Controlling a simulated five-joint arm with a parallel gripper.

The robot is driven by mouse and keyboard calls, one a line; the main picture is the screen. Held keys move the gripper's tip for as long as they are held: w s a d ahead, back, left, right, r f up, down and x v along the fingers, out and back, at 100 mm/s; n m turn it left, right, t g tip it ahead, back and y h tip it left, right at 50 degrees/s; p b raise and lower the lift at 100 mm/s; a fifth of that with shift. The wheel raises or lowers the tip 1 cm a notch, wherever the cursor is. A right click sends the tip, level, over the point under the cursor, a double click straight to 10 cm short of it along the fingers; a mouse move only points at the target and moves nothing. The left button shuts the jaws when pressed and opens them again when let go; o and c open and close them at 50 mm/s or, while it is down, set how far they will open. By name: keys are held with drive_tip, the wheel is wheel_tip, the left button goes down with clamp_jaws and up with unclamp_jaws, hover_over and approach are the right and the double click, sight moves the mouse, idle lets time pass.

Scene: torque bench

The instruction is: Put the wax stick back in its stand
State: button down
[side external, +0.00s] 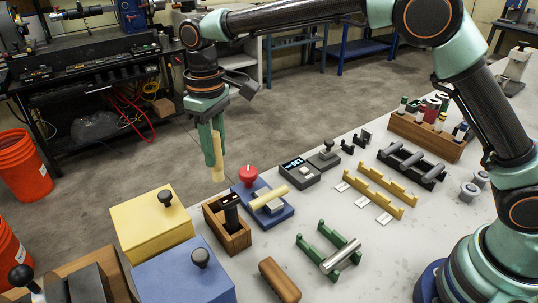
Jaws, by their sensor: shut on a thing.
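My gripper (215,150) points down over the back left of the bench, its green fingers shut on a cream stick (217,165), which looks like the wax stick. The stick hangs nearly upright, slightly tilted, and appears to be above the bench and clear of other things. Its upper part is partly covered by the fingers. I cannot tell for sure which holder is its stand. A wooden holder (238,240) with a dark upright piece stands below and to the right. Beside it, a blue base (280,217) with a red knob carries a pale yellow cylinder (268,196).
A yellow box (150,225) and a blue box (185,275), both with black knobs, stand at the front left. Green supports (345,262) hold a metal cylinder. Yellow racks (375,185), a black rack (410,165) and a wooden bottle rack (425,135) stand to the right.

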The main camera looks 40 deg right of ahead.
drive_tip(key=shift+a+f, duration=0.1)
drive_tip(key=shift+a, duration=0.65)
drive_tip(key=shift+f, duration=0.15)
drive_tip(key=shift+f, duration=2.75)
drive_tip(key=shift+f, duration=0.85)
drive_tip(key=shift+f, duration=0.35)
drive_tip(key=shift+f, duration=0.8)
drive_tip(key=shift+f, duration=0.35)
drive_tip(key=shift+f, duration=0.8)
idle(1.2)
